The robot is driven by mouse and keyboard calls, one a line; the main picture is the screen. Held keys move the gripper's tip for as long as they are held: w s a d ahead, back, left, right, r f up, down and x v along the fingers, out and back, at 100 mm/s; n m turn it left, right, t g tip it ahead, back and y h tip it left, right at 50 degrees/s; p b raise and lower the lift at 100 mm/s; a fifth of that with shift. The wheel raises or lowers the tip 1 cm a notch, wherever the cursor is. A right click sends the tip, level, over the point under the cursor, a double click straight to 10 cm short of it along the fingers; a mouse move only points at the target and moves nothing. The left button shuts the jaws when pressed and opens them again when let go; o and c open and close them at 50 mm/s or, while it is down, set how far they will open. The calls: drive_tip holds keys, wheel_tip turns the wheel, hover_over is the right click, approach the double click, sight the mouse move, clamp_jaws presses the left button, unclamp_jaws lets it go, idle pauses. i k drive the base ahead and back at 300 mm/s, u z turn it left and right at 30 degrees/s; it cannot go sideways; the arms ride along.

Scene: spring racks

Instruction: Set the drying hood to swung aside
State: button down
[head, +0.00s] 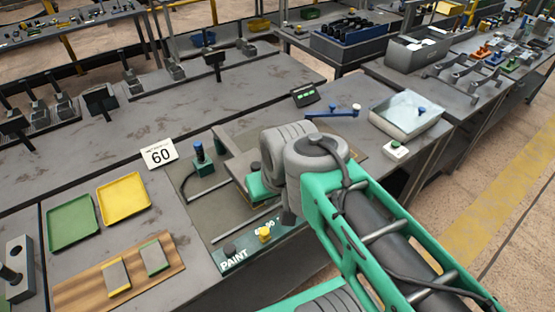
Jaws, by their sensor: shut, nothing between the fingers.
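I cannot tell for certain which of these belongs to the drying hood. My arm reaches in from the lower right, and its grey joint (315,155) covers the bench between the paint station and the blue bar. My gripper's fingers are hidden behind the arm, so their place relative to the hood does not show.
A small dark display with green lights (305,95) stands behind the blue bar. A white button box (395,150) is in front of the clear cover. Grey racks and bins stand behind.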

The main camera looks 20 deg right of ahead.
sight(241, 165)
drive_tip(key=u, duration=1.65)
drive_tip(key=k, duration=0.75)
drive_tip(key=z, duration=1.25)
drive_tip(key=i, duration=0.5)
